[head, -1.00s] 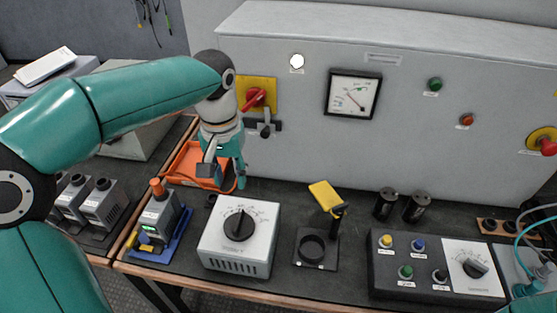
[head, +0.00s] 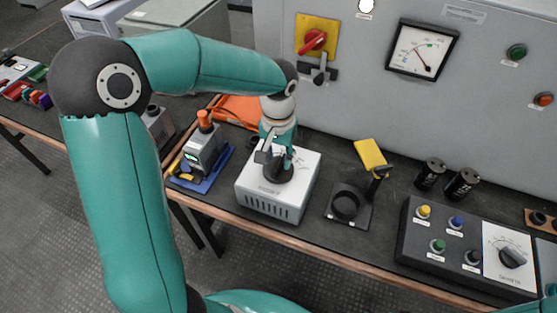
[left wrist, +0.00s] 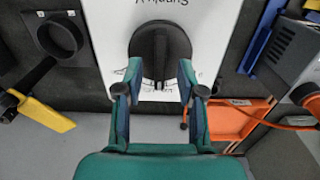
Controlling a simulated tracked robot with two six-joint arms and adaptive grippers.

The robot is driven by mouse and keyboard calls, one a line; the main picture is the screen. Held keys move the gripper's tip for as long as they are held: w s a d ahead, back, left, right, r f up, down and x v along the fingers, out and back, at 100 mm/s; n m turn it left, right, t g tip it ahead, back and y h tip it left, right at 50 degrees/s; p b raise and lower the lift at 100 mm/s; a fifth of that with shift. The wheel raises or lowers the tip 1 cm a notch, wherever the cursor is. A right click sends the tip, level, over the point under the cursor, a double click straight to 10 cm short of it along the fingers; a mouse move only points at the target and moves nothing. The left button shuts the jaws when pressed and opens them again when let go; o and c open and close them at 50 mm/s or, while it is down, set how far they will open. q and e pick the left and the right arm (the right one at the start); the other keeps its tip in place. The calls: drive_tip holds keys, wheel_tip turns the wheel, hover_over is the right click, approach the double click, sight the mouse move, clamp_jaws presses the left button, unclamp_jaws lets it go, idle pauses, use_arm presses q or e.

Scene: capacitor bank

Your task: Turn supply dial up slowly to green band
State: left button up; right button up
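The white supply box (head: 268,205) stands on the bench with a black dial knob (head: 278,171) on its top, partly hidden by my left gripper. My left gripper (head: 276,160) points down at this knob. In the left wrist view the black knob (left wrist: 160,45) has a pointer ridge, and the fingers (left wrist: 160,80) are apart at its near edge; contact is unclear. My right gripper is not visible.
A ring stand with a yellow flag (head: 370,154) is right of the box. A blue tray (head: 202,170) with a grey device is left, and an orange tray (head: 238,110) behind. A console with buttons and another dial (head: 512,257) is at right.

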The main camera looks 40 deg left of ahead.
use_arm(q)
drive_tip(key=shift+f, duration=1)
clamp_jaws()
drive_tip(key=shift+m, duration=0.4)
drive_tip(key=shift+r+m, duration=0.1)
drive_tip(key=shift+m, duration=2.3)
